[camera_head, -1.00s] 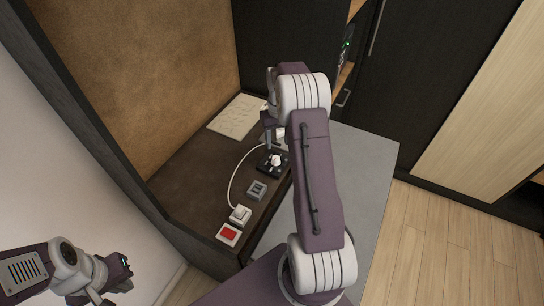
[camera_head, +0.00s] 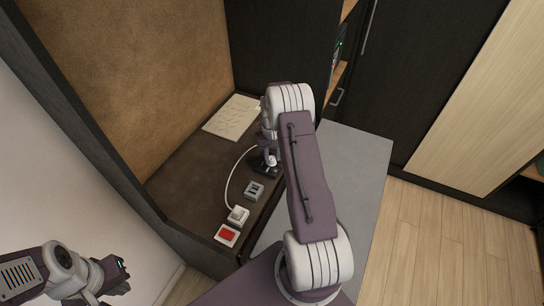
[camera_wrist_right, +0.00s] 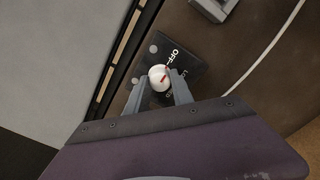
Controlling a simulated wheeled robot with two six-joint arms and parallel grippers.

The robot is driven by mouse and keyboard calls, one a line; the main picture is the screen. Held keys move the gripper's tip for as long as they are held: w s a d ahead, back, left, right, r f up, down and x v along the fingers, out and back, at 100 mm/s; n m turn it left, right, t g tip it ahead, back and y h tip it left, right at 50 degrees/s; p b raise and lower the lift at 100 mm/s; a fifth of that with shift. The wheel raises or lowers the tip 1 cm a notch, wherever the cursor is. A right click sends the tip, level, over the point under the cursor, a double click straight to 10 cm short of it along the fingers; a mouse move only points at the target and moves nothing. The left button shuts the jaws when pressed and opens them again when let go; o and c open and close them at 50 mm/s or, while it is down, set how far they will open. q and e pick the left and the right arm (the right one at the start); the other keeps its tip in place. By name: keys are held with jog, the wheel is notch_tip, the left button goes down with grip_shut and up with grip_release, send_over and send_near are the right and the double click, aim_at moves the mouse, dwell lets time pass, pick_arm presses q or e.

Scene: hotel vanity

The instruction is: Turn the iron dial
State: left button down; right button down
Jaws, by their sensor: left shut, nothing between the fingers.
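The iron dial (camera_wrist_right: 159,77) is a white round knob with a red mark on a dark plate (camera_wrist_right: 182,62) with white lettering, of which "OFF" is readable. In the right wrist view the two fingers of my right gripper (camera_wrist_right: 160,82) stand on either side of the knob, very close to it. I cannot tell whether they press on it. In the head view my right gripper (camera_head: 268,153) is low over the dark plate (camera_head: 262,168), and the wrist mostly hides the knob. My left gripper (camera_head: 116,280) is shut and empty at the lower left, away from the counter.
A white cable runs from the dial to a white plug (camera_head: 238,215). A grey switch (camera_head: 254,191) and a red switch (camera_head: 227,235) sit nearby on the brown counter (camera_head: 195,185). A cream sheet (camera_head: 232,117) lies at the back. A grey surface (camera_head: 355,165) is clear at right.

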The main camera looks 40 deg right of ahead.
dwell(0.3)
jog(key=m, duration=1.1)
jog(key=shift+m, duration=0.3)
dwell(0.4)
jog(key=c, duration=1.1)
grip_release()
